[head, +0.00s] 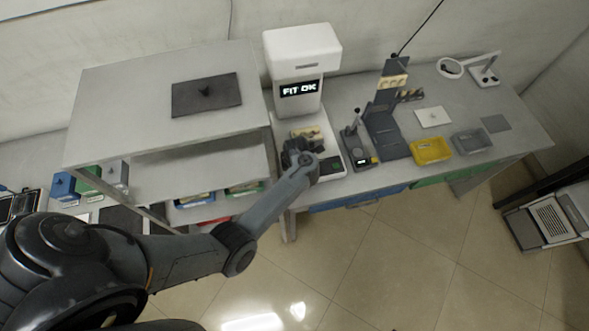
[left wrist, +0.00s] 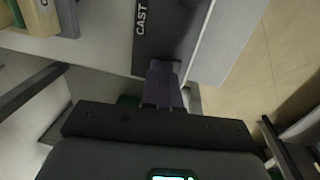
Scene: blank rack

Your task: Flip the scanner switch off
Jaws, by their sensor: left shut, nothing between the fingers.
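The scanner (head: 303,48) is a white machine with a dark display reading "FIT OK", standing on the bench right of the shelf. Its white base (head: 334,173) extends toward the front, with a dark panel near the front edge. My left gripper (head: 301,152) is over this base and hides part of it. In the left wrist view my left gripper (left wrist: 164,75) is shut and empty, its tips by a dark strip (left wrist: 172,32) marked "CAST". I cannot tell whether they touch. I cannot make out the switch. My right gripper is in neither view.
The grey shelf unit (head: 105,90) stands left of the scanner, with a dark plate (head: 206,95) on top. A small lever device (head: 355,147), a dark upright stand (head: 383,118), a yellow tray (head: 431,151) and a grey tray (head: 472,141) stand to the right.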

